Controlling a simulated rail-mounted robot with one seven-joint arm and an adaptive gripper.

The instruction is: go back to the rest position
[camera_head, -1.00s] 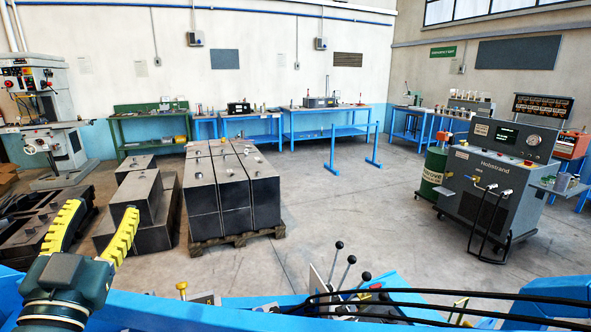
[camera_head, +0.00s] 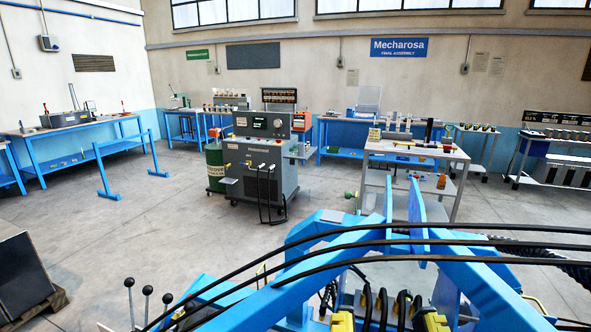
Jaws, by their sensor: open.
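My gripper is not visible in the current head view, and no part of my arm can be made out with certainty. What the gripper's jaws are doing cannot be seen from here. The task line names no object.
Blue beams (camera_head: 465,275) with black hoses fill the lower right foreground, with levers (camera_head: 147,291) at their left. A grey test cart (camera_head: 264,165) stands mid-floor. A parts-laden trolley (camera_head: 415,152) stands right of it. Blue benches line the walls.

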